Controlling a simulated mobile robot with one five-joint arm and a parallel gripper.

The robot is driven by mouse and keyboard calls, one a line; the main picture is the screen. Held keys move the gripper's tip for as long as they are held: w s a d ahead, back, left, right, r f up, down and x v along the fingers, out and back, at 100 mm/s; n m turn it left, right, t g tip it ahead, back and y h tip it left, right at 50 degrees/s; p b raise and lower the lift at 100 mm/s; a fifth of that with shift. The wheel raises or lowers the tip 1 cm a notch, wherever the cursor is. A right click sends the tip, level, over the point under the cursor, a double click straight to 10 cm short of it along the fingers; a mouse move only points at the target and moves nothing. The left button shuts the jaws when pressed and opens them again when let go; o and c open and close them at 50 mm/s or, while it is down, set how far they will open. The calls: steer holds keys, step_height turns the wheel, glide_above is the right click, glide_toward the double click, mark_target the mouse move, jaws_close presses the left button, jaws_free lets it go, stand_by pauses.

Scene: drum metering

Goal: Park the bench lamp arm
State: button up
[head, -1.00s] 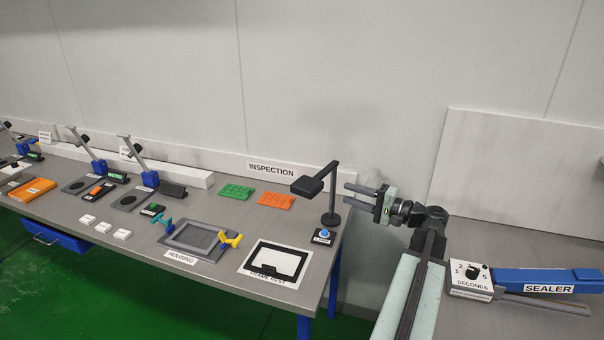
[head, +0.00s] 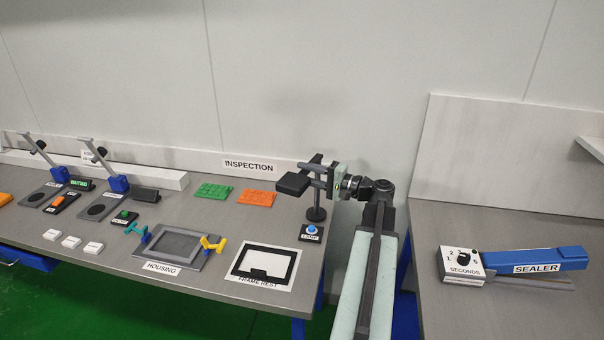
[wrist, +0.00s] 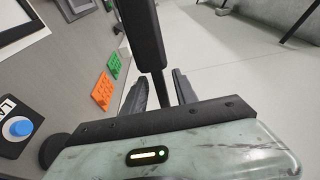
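The black bench lamp stands at the right end of the inspection bench. Its head (head: 292,184) points left over the bench, and its round base (head: 316,214) is behind a blue button. My gripper (head: 306,176) reaches in from the right at the height of the lamp arm. In the wrist view, the dark lamp parts (wrist: 145,35) run down between the two fingers of my gripper (wrist: 158,85). The fingers are apart, with gaps visible on both sides of the lamp part. Part of the lamp's post is hidden behind my fingers in the head view.
A frame rest (head: 265,266) and a housing fixture (head: 176,245) lie on the bench, left of the lamp. Green (head: 213,191) and orange (head: 257,198) trays lie behind. The blue button (head: 312,229) is close to the lamp base. A sealer (head: 520,262) sits on the right bench.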

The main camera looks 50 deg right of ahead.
steer(key=shift+w+a, duration=0.15)
steer(key=shift+w, duration=0.2)
jaws_close()
stand_by(1.2)
